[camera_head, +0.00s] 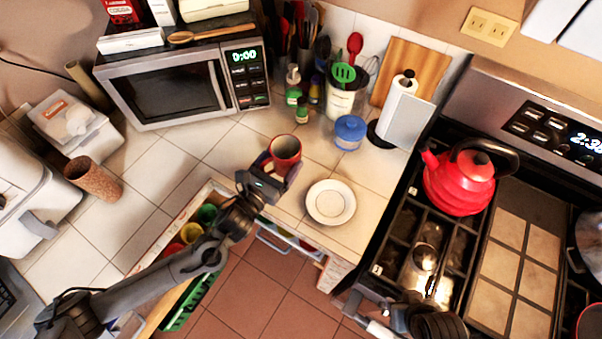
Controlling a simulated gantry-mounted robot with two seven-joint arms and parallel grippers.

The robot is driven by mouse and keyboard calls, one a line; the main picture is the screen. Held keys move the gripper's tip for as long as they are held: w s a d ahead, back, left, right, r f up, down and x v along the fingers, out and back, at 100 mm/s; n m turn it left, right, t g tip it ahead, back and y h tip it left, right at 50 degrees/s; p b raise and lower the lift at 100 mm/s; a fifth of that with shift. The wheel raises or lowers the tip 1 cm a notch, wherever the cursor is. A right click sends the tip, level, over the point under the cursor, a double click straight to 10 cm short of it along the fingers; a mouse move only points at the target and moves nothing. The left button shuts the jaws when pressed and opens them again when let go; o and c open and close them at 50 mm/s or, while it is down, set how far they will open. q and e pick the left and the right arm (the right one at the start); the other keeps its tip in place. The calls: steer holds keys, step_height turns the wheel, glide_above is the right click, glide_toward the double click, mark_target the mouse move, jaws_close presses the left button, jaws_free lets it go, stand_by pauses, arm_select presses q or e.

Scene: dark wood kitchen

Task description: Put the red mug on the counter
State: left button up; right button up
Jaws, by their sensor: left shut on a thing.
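The red mug (286,148) is upright near the front edge of the tiled counter (228,150), between the microwave and a white saucer. My left arm reaches in from the lower left. Its gripper (268,172) is shut on the red mug from the near side. The gripper covers the mug's lower near part, and I cannot tell whether the mug's base touches the counter. Part of my right arm (430,320) shows at the bottom, by the stove front. I cannot make out its fingertips.
An open drawer (150,262) with colored cups juts out below my left arm. A white saucer (330,202) lies right of the mug. A blue-lidded jar (350,132) and microwave (180,80) stand behind. A red kettle (462,185) sits on the stove. Counter tiles left of the mug are clear.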

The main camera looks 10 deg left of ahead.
arm_select(q)
steer(key=w+a+f, duration=0.7)
steer(key=a+f, duration=0.1)
steer(key=shift+w+f+b, duration=0.1)
steer(key=shift+w+b, duration=0.3)
arm_select(e)
steer(key=shift+f, duration=0.4)
arm_select(q)
steer(key=shift+f, duration=1.95)
arm_select(e)
steer(key=shift+f, duration=0.2)
arm_select(q)
steer(key=shift+f+b, duration=0.25)
steer(key=shift+b, duration=0.15)
arm_select(e)
steer(key=shift+f, duration=0.2)
arm_select(q)
steer(key=o, duration=1.1)
steer(key=shift+o, duration=0.4)
